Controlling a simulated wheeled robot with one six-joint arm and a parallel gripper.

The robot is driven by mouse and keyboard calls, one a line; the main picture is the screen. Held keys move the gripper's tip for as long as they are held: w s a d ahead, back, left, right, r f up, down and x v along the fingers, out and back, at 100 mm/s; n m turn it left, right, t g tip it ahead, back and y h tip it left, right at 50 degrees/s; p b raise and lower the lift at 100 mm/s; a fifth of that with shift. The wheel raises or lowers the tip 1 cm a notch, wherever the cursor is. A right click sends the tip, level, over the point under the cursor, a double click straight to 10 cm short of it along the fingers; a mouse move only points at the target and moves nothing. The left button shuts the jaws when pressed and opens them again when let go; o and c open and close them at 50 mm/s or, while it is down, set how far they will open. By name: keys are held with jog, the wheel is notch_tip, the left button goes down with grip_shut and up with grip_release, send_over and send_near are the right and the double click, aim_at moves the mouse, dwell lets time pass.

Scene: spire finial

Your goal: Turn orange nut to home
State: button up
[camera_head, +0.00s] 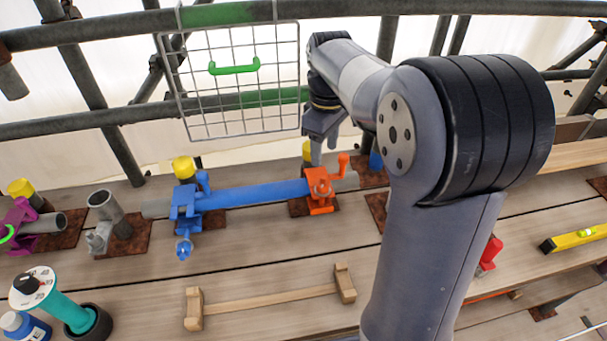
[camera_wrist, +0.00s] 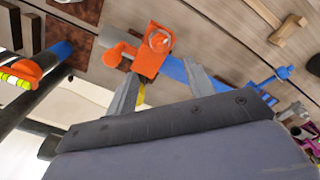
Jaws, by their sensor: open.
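An orange clamp (camera_head: 319,189) sits around the right end of a blue tube (camera_head: 255,193). An orange knob-ended piece (camera_head: 343,161) stands up at its right side; I cannot tell surely whether this is the nut. In the wrist view the orange clamp (camera_wrist: 152,62) lies just beyond my fingertips, with a pale ring on its face and a rounded orange end (camera_wrist: 112,56) to its left. My gripper (camera_wrist: 165,82) is open and empty, its fingers on either side of the clamp in that view. In the head view my gripper (camera_head: 318,150) is just behind and above the clamp, partly hidden by my arm.
A blue clamp (camera_head: 186,205) holds the tube's left end. A wooden piece with upright ends (camera_head: 270,301) lies in front. A yellow level (camera_head: 575,238) lies right. Several scaffold tubes cross the back.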

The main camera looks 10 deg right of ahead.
aim_at(323, 177)
notch_tip(323, 177, down, 10)
jog(key=shift+s+f+p, duration=0.15)
jog(key=shift+f+p, duration=0.05)
jog(key=shift+p, duration=0.2)
jog(key=shift+c, duration=0.5)
jog(key=c, duration=0.9)
jog(key=shift+o, duration=0.2)
jog(key=shift+m, duration=0.3)
jog(key=m, duration=1.2)
jog(key=shift+m, duration=0.4)
